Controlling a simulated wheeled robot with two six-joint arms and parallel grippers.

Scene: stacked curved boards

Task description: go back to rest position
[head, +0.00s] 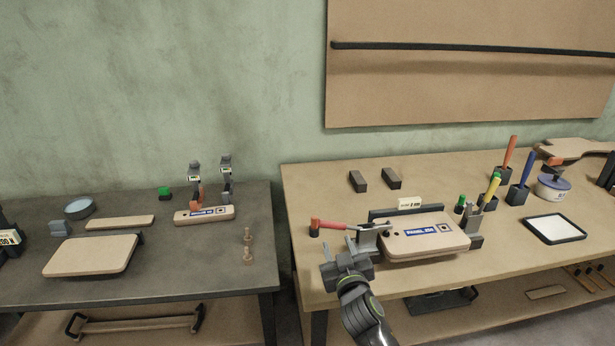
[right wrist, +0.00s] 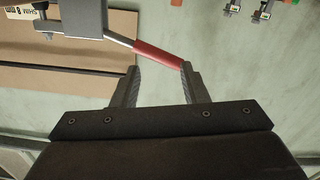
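My right gripper (head: 338,248) is at the front edge of the right bench, just in front of a clamp with a red handle (head: 327,224). Its fingers are apart with nothing held between them. In the right wrist view the gripper (right wrist: 160,68) has spread fingers, and the red handle (right wrist: 157,55) crosses just beyond their tips. One handle end appears close to the right fingertip; I cannot tell if they touch. The handle's metal rod runs to a grey block (right wrist: 85,18). My left gripper is not in view.
A labelled wooden board (head: 420,245) sits in a fixture beside the gripper. Tool holders and a black-framed tray (head: 554,229) stand to the right. Two dark blocks (head: 358,181) lie behind. The left bench (head: 190,272) holds boards and two clamps. A gap separates the benches.

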